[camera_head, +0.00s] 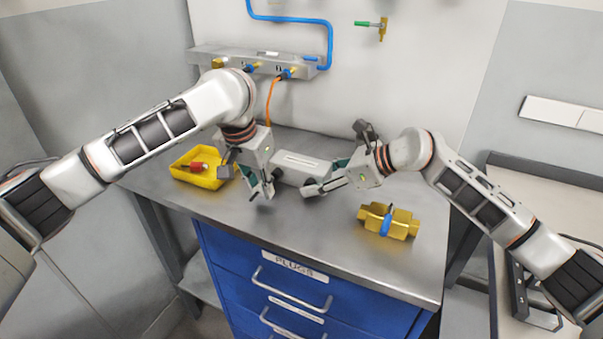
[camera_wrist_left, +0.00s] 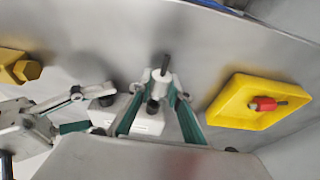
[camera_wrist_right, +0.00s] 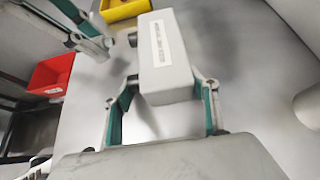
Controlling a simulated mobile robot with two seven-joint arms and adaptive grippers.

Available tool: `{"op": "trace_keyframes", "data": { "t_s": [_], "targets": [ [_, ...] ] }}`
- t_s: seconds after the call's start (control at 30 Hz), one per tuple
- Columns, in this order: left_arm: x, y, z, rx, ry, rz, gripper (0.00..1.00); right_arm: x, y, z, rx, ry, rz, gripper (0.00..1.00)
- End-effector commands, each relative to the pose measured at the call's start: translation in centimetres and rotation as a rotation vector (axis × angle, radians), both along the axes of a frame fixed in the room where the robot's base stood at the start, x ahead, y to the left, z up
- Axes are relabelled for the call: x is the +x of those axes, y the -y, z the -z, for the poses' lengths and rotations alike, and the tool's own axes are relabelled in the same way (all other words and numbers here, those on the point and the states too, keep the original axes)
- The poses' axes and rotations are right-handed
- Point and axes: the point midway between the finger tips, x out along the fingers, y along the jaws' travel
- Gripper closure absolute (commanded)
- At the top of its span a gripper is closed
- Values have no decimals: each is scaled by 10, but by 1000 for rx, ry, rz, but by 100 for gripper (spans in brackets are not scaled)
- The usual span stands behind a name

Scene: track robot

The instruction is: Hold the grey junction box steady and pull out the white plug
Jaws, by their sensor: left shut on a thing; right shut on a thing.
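The grey junction box (camera_head: 300,167) lies on the metal bench between my two grippers. It shows with a white label in the right wrist view (camera_wrist_right: 178,68) and partly in the left wrist view (camera_wrist_left: 150,124). My right gripper (camera_head: 316,189) is shut on the box; its fingers (camera_wrist_right: 163,84) stand either side of the near end. My left gripper (camera_head: 262,190) is shut on the white plug (camera_wrist_left: 160,84), which has a dark stem, by the box's side. Dark round parts show on that side. I cannot tell whether the plug still touches the box.
A yellow tray (camera_head: 183,174) with a red plug (camera_head: 198,166) lies left of my left gripper. A brass fitting with a blue band (camera_head: 402,225) lies front right. A pipe manifold (camera_head: 225,52) is at the back wall. The bench front is clear; blue drawers (camera_head: 345,309) are below.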

Motion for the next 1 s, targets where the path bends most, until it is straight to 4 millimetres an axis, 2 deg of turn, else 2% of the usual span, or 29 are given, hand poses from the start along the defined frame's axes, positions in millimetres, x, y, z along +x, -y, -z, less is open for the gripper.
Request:
{"op": "trace_keyframes", "data": {
  "t_s": [1.0],
  "targets": [
    [0,0,-56,0,1,0,100,-2,-1,3,-2,-6,-2,67]
  ]
}}
